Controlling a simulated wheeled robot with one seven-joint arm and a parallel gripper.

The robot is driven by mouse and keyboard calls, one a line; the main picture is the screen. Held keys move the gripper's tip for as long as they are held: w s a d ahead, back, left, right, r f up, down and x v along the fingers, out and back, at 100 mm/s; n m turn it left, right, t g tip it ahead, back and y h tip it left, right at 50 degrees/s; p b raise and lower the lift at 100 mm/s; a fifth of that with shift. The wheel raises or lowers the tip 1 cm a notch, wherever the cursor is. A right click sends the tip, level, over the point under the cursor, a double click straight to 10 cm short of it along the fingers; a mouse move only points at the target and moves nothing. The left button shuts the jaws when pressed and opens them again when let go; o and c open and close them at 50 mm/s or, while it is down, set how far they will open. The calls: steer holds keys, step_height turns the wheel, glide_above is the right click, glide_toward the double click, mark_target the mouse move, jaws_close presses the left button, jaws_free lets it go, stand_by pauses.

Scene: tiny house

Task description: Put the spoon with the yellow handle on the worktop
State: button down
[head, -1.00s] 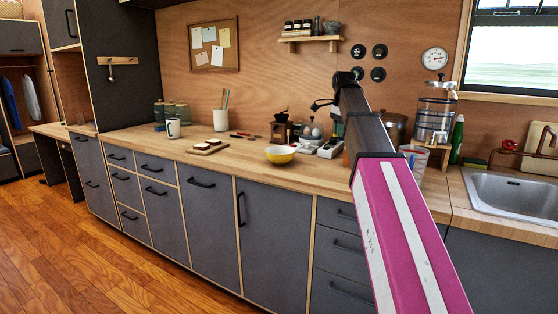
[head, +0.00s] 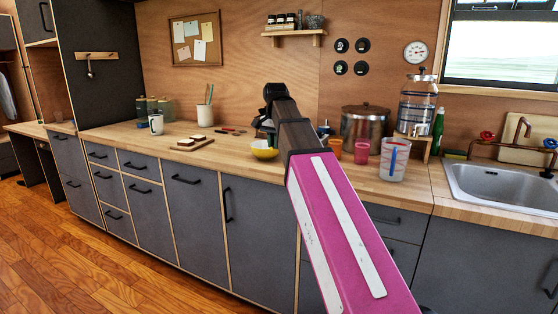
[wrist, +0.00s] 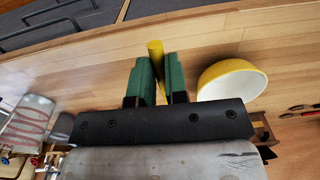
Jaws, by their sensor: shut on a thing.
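My gripper (wrist: 156,68) is shut on the spoon, whose yellow handle (wrist: 155,47) sticks out between the green fingers in the wrist view. The rest of the spoon is hidden. The pale wooden worktop (wrist: 200,42) fills the area behind the handle, and I cannot tell the gap between them. In the head view the worktop (head: 400,194) runs along the wall, and my arm hides most of the gripper, which is over the worktop near the yellow bowl (head: 264,150).
The bowl (wrist: 233,81) is close to the right of my fingers in the wrist view. A measuring cup (head: 394,160), an orange cup (head: 362,152) and a steel pot (head: 362,128) stand right of my arm. The sink (head: 505,184) is further right. The worktop's front strip is clear.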

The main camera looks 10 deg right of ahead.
steer(key=w+d+f, duration=0.3)
steer(key=d, duration=0.2)
steer(key=w+d+f, duration=0.2)
steer(key=shift+w+d+f, duration=0.35)
steer(key=shift+d+f, duration=0.1)
steer(key=shift+f, duration=1.95)
steer(key=c, duration=1.5)
jaws_free()
steer(key=shift+f, duration=0.15)
steer(key=o, duration=0.4)
steer(key=shift+c, duration=0.2)
step_height(320, 180, up, 12)
steer(key=shift+r, duration=0.2)
steer(key=shift+s+d, duration=0.1)
